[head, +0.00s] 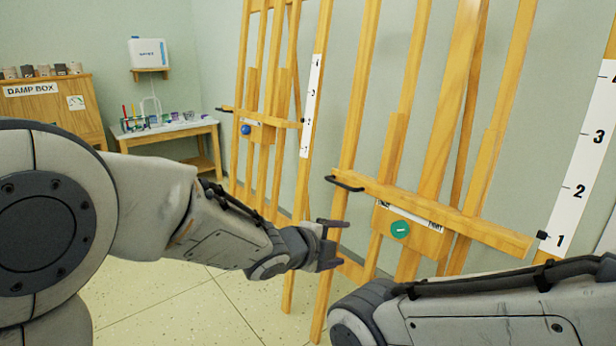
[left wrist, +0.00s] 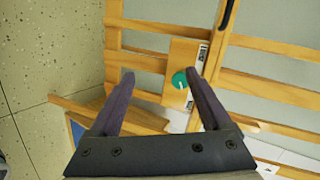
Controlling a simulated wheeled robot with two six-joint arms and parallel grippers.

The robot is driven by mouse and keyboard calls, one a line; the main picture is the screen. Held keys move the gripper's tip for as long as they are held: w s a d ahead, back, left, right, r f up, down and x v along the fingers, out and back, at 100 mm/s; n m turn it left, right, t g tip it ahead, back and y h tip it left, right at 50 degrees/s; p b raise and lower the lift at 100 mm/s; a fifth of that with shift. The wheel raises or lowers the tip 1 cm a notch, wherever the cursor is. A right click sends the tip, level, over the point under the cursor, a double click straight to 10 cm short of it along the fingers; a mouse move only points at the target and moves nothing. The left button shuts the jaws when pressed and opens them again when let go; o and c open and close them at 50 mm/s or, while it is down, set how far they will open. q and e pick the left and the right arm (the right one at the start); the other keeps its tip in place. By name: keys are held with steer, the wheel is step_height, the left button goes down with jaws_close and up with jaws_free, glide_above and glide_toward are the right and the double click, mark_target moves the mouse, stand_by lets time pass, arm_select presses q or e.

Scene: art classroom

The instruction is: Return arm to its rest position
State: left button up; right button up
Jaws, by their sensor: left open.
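My left arm comes in from the left in the head view and stretches toward the easels. Its gripper (head: 332,244) is open and empty, in front of the near wooden easel (head: 440,150) and left of its green round knob (head: 400,229). In the left wrist view the two dark fingers of the left gripper (left wrist: 160,95) stand wide apart with nothing held between them. The green knob (left wrist: 180,79) shows beyond them, near the right finger. My right arm crosses the bottom right of the head view; its gripper is out of the picture.
A second easel (head: 262,120) with a blue knob (head: 246,129) stands farther back. Number strips run up both easels. A table (head: 170,130) with art supplies and a wooden damp box (head: 50,105) stand at the back left. The tiled floor (head: 150,300) below is clear.

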arm_select(q)
steer(key=s+a+f+n+g+y+p, duration=0.1)
steer(key=s+a+n+g+y+p, duration=0.2)
steer(key=s+n, duration=0.5)
steer(key=s+a+f+n+g+y+p, duration=0.15)
steer(key=s+a+n+g, duration=0.35)
steer(key=s, duration=0.8)
steer(key=s+a+n+g+y+p, duration=0.1)
steer(key=s+a+n+g+y, duration=0.25)
steer(key=s, duration=0.65)
step_height(320, 180, up, 36)
steer(key=a+t+p, duration=0.1)
steer(key=t+p, duration=0.1)
steer(key=p, duration=3.4)
steer(key=shift+w+a+n+h, duration=0.25)
steer(key=shift+a+n+h, duration=0.05)
steer(key=shift+n+h, duration=0.1)
